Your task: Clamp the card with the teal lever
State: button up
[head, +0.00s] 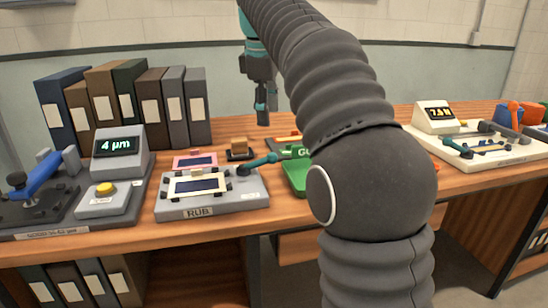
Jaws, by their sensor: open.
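A grey fixture marked RUB (225,204) stands on the bench left of centre. A cream-framed card with a dark window (180,187) lies on it among small black posts. The teal lever (262,160) sits at the fixture's back right corner, its handle pointing right, away from the card. I cannot tell whether anything presses on the card. My gripper (262,112) hangs pointing down, open and with nothing seen in it, above and behind the lever in the picture. Its fingers are seen edge-on.
A pink-framed piece (195,161) and a brown block on a dark base (239,149) are behind the fixture. A green tray (294,178) is right of the lever, partly hidden by my arm. A 4 µm display unit (119,150) stands left. Binders (130,104) line the back.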

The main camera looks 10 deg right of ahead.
aim_at(272, 159)
jog(key=f, duration=0.4)
jog(key=w+d+f, duration=0.1)
jog(key=f, duration=0.4)
jog(key=w+f, duration=0.1)
jog(key=f, duration=0.3)
jog(key=shift+w+d+f, duration=0.1)
jog(key=shift+d+f, duration=0.05)
